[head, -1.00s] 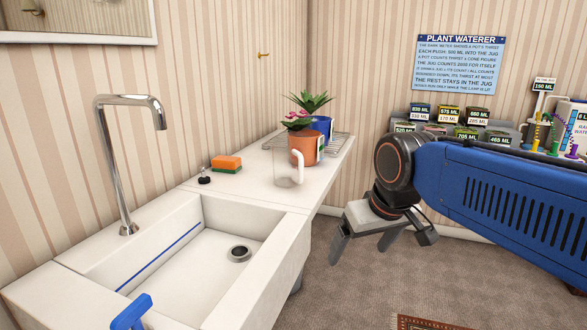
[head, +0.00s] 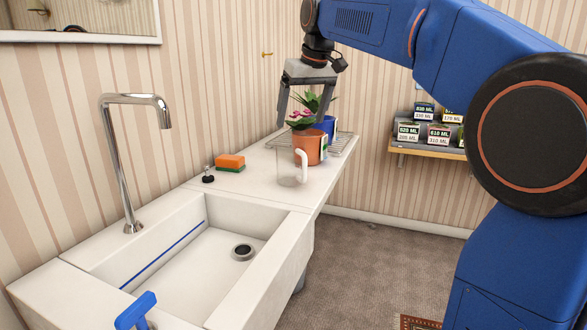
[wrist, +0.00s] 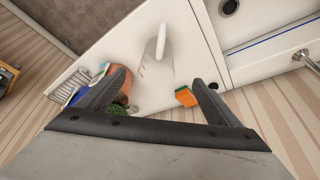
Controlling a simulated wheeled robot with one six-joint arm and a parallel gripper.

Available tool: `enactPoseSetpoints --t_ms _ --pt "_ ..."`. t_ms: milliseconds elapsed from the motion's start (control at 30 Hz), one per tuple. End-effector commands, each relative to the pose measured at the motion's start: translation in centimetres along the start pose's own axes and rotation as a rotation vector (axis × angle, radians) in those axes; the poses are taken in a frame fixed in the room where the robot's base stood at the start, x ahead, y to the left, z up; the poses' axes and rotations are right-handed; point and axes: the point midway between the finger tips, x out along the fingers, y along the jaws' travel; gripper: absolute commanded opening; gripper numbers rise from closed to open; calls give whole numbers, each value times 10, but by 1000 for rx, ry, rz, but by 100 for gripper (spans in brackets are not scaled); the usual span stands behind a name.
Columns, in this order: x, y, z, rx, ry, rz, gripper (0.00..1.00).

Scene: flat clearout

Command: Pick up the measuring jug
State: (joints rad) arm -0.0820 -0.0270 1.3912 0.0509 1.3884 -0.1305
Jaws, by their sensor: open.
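The measuring jug (head: 290,172) is clear with a white handle and stands upright on the white counter, just in front of a terracotta pot. In the wrist view the jug (wrist: 157,68) shows from above, its white handle pointing up the picture, ahead of the fingertips. My gripper (head: 309,116) is open and empty, pointing down above the counter, higher than the jug and over the plants. In the wrist view my gripper's fingers (wrist: 158,78) are spread wide, the left one overlapping the terracotta pot.
The terracotta pot (head: 312,147) with a pink-flowered plant and a blue pot (head: 326,126) stand close behind the jug, by a wire rack (head: 343,143). An orange sponge (head: 230,162) and dark stopper (head: 208,175) lie left. The sink (head: 190,262) and tap (head: 130,160) are nearer.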

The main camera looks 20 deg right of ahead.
Motion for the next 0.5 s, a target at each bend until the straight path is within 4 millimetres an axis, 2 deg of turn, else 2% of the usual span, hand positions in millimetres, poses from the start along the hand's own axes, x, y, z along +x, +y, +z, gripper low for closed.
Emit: enactPoseSetpoints --t_ms 167,500 --pt "15 0 -4 -2 -2 -1 86" --pt "76 0 -4 -2 -3 -1 86"
